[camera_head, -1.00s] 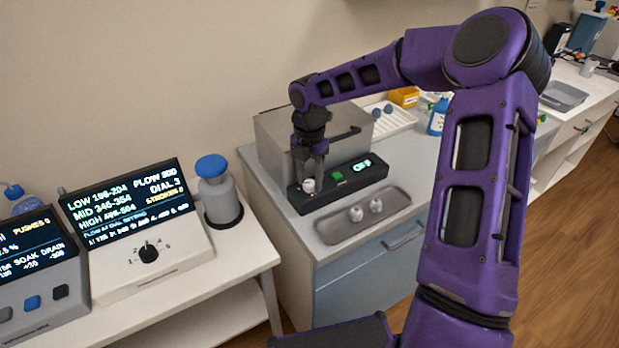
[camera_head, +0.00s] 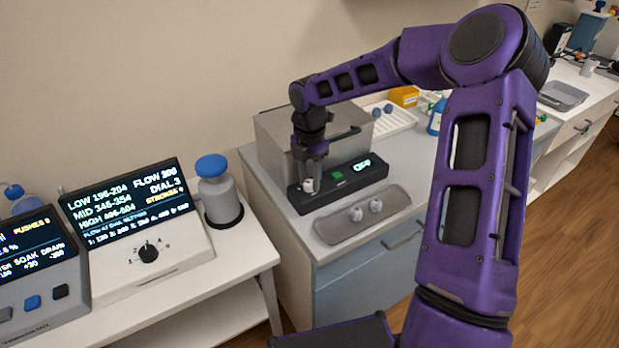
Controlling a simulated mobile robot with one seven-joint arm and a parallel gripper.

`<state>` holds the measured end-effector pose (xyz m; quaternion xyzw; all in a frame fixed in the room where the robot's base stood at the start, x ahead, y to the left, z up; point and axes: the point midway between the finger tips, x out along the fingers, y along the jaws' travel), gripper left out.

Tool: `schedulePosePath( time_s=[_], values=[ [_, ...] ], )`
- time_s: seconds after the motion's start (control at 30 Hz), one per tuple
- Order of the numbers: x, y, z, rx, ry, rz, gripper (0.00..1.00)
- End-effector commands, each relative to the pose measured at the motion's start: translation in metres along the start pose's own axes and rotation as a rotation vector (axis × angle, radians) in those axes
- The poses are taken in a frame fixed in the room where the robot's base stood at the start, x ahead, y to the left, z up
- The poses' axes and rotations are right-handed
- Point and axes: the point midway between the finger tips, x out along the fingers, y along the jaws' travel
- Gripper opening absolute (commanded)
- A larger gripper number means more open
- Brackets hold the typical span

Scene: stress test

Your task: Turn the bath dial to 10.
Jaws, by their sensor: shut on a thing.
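The bath is a grey metal box (camera_head: 275,135) with a black front panel (camera_head: 345,188) on the blue-grey cabinet. The panel carries a green button (camera_head: 337,177) and a small lit display (camera_head: 362,165), too blurred to read surely. The white bath dial (camera_head: 308,186) is at the panel's left end. My gripper (camera_head: 310,176) points down at the dial and is shut on it. The fingers partly hide the dial, and I cannot read its setting.
A tray (camera_head: 340,228) with two pale round pieces lies in front of the panel. A flow console (camera_head: 150,240) with its own dial and a blue-topped pump bottle (camera_head: 215,190) stand on the white bench at left. A white rack (camera_head: 395,122) is behind.

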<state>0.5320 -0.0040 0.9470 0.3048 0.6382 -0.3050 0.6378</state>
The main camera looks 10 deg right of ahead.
Motion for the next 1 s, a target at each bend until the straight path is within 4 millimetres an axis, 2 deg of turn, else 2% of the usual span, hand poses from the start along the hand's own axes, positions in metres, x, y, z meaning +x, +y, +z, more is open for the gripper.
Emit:
schedulePosePath(
  time_s=[0.7, 1.0],
  values=[
    [-0.0016, 0.001, 0.0005, 0.559, -0.003, 0.002, 0.0],
    [-0.0017, 0.001, 0.0008, 0.723, -0.002, 0.003, 0.0]
  ],
)
